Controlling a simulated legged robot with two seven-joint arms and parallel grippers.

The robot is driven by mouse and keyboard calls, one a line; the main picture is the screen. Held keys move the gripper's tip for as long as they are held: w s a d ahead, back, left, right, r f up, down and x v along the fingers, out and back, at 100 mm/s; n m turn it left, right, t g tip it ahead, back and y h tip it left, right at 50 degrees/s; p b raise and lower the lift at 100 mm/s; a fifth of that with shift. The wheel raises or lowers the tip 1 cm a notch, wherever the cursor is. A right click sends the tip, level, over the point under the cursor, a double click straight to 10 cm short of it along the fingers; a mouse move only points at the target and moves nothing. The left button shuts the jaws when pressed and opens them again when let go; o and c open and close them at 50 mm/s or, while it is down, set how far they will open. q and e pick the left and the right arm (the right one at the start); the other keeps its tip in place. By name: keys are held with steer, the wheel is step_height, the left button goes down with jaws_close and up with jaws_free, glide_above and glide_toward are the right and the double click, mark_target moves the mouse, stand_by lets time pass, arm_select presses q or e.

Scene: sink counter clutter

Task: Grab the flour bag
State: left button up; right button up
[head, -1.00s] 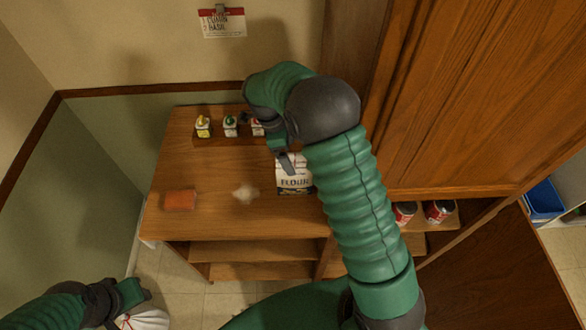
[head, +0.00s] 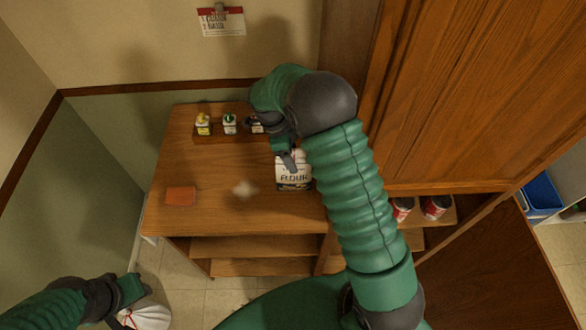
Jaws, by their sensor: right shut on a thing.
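The flour bag (head: 293,178) is a white bag with "FLOUR" lettering and a dark patterned base. My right gripper (head: 289,160) reaches down from above and is shut on the top of the bag. My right arm hides part of the bag's right side. My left gripper (head: 134,294) is low at the left, in front of the counter, above a white bag-like thing (head: 146,317). Its fingers are too unclear to read.
Several small bottles, one yellow-topped (head: 203,123), stand on a rack at the back of the counter (head: 215,212). Red cans (head: 436,207) sit on a shelf at right, below a tall wooden cabinet (head: 480,90).

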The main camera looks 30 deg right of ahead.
steer(key=shift+w+r, duration=0.1)
jaws_close()
